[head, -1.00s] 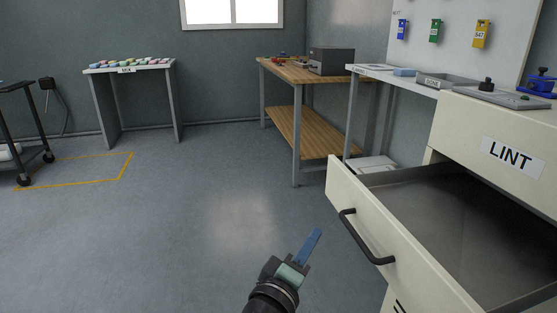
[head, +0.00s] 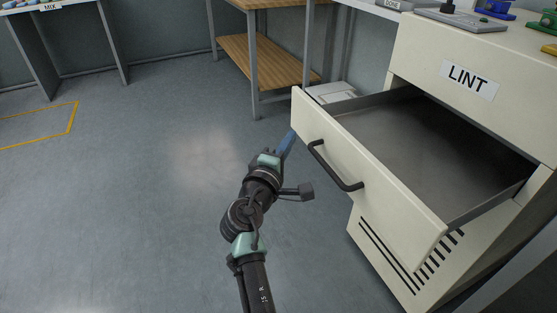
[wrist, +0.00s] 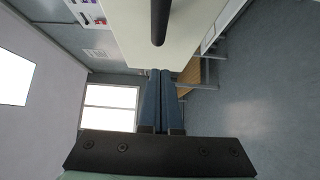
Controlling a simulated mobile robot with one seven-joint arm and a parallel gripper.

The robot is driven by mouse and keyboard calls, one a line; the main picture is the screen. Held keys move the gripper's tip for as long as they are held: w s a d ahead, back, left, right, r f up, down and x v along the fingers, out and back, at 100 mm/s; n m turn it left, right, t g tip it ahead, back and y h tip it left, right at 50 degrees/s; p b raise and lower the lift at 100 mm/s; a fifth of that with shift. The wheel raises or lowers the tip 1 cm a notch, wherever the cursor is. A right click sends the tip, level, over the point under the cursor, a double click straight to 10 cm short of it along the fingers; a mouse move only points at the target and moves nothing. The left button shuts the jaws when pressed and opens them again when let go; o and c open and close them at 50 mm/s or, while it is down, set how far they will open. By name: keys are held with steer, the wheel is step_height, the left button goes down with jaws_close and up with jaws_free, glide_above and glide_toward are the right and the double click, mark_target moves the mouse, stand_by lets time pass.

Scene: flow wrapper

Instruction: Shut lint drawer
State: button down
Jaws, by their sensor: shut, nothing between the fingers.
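The lint drawer (head: 350,185) is pulled well out of the cream cabinet whose front carries the LINT label (head: 469,80). Its inside looks empty. A black bar handle (head: 334,167) is fixed to the drawer front. My gripper (head: 287,143) is at the left of the drawer front, near its far end, with the blue fingers pointing up and away. In the wrist view the fingers (wrist: 164,100) are together and empty, with the cream drawer front (wrist: 185,35) and its handle (wrist: 159,20) just beyond the tips. I cannot tell whether the tips touch the drawer front.
A wooden workbench (head: 250,58) with a lower shelf stands behind. A white table marked MIX (head: 70,15) is at the back left. A grey tool sits on the cabinet top (head: 465,20). The floor (head: 130,200) left of the drawer is clear.

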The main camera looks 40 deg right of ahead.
mark_target(309, 129)
steer(key=shift+s+d, duration=0.25)
steer(key=shift+d, duration=0.55)
steer(key=shift+s+d, duration=0.2)
steer(key=shift+d, duration=0.6)
steer(key=shift+d, duration=0.1)
